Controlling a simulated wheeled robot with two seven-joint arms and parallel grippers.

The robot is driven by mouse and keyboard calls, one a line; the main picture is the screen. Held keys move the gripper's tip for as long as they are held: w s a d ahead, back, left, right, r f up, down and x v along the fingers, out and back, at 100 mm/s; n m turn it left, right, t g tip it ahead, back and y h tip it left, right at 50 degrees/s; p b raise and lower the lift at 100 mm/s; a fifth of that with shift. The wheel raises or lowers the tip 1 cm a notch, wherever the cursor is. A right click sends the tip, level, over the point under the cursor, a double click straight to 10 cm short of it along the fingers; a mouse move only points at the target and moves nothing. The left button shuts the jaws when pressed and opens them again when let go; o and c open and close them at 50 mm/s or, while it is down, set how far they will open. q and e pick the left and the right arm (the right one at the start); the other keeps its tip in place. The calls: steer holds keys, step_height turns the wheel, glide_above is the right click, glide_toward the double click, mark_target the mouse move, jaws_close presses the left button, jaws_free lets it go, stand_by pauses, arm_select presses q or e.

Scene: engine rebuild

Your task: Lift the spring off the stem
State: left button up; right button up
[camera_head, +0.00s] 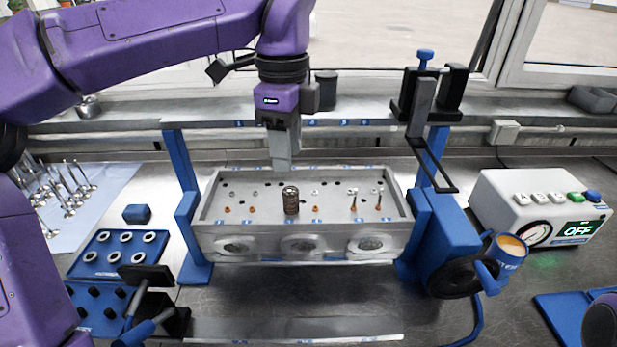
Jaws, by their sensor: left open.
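The coil spring (291,201) stands upright on the grey cylinder head (208,228), near the middle of its top face. A stem inside the spring is hard to make out. My left gripper (281,163) comes down from above, behind and slightly left of the spring in the picture. Its fingers point down and look apart from the spring's top. It is open and holds nothing; the fingers overlap in this view, so the gap is hard to see. My right gripper is not in view.
Thin valves (379,199) stand at the head's right end. A blue frame (188,215) holds the head. Blue trays (90,268) and loose valves (62,195) lie at left.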

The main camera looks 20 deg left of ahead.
mark_target(289, 191)
arm_select(q)
steer(key=shift+f, duration=0.35)
step_height(289, 191, down, 10)
steer(key=shift+s+r+p, duration=0.1)
steer(key=shift+r+p, duration=0.15)
steer(key=shift+p, duration=0.75)
steer(key=c, duration=0.8)
